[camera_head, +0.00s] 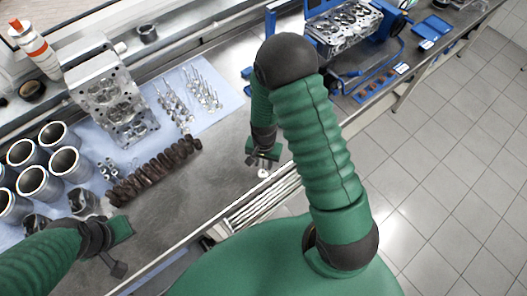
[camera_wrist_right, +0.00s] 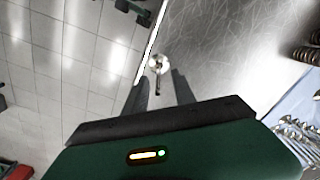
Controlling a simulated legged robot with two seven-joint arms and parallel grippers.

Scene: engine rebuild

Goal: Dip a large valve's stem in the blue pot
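My right gripper (camera_head: 263,160) hangs over the bench near its front edge. In the right wrist view its two fingers (camera_wrist_right: 159,82) stand apart. A valve (camera_wrist_right: 158,64) shows between and just beyond the fingertips, its round pale head away from the palm and its thin stem towards it. Gaps show on both sides of the stem. The valve head also shows under the gripper in the head view (camera_head: 263,174). More valves (camera_head: 203,90) lie in rows on the light blue cloth. I cannot make out a blue pot for certain. My left gripper (camera_head: 117,250) is low at the left, empty.
A dark camshaft-like part (camera_head: 155,170), cylinder liners (camera_head: 40,184) and a cylinder head (camera_head: 105,95) lie on the left. A second cylinder head (camera_head: 343,28) sits in a blue stand at the back. A blue tray (camera_head: 432,27) is farther right. Bare bench surrounds the right gripper.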

